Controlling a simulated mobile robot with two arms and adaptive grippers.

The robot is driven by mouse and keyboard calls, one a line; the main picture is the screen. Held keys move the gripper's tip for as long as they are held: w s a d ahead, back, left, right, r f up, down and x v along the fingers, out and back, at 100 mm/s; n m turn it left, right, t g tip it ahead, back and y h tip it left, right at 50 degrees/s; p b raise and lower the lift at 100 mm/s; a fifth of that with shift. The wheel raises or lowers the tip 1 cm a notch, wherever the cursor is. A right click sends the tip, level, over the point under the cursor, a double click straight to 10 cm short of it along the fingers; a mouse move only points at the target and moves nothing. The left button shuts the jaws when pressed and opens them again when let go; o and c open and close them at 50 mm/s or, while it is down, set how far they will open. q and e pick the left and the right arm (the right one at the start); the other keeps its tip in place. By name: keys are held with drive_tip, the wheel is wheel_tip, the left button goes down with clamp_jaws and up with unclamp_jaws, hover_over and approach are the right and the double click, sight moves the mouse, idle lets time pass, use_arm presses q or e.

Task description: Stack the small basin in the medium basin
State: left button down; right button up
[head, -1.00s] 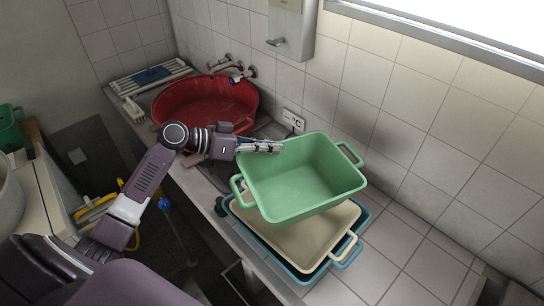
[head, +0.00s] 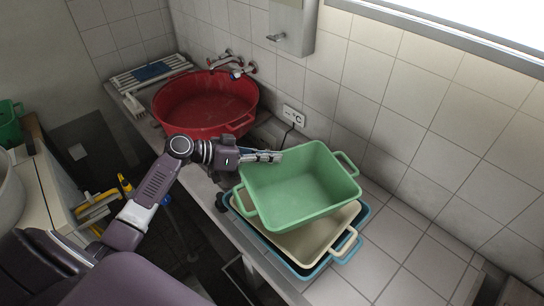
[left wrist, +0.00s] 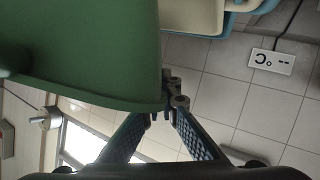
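The small basin is a green rectangular tub with two handles (head: 305,185); it fills the upper left of the left wrist view (left wrist: 90,60). My left gripper (head: 279,157) is shut on its far-left rim, and its fingertips meet at that rim in the left wrist view (left wrist: 168,103). The green basin is tilted, over the cream medium basin (head: 318,240), covering most of it. Whether they touch is unclear. The cream basin sits inside a larger blue basin (head: 308,272) on the counter. My right gripper is not in view.
A red round tub (head: 205,105) stands farther back on the counter below wall taps (head: 232,62). A wall socket (head: 293,116) with a cord is behind the green basin. The tiled wall borders the right side. Bare tiled counter (head: 400,255) lies right of the basins.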

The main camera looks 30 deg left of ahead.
use_arm(q)
drive_tip(key=shift+f+b, duration=0.25)
drive_tip(key=shift+b, duration=0.05)
drive_tip(key=c, duration=2.2)
unclamp_jaws()
drive_tip(key=shift+o, duration=0.2)
drive_tip(key=shift+r, duration=0.1)
drive_tip(key=shift+r+p, duration=0.25)
drive_tip(key=shift+p, duration=0.2)
drive_tip(key=shift+r+p, duration=0.4)
drive_tip(key=shift+p, duration=0.1)
drive_tip(key=b+v, duration=0.4)
drive_tip(key=v, duration=0.8)
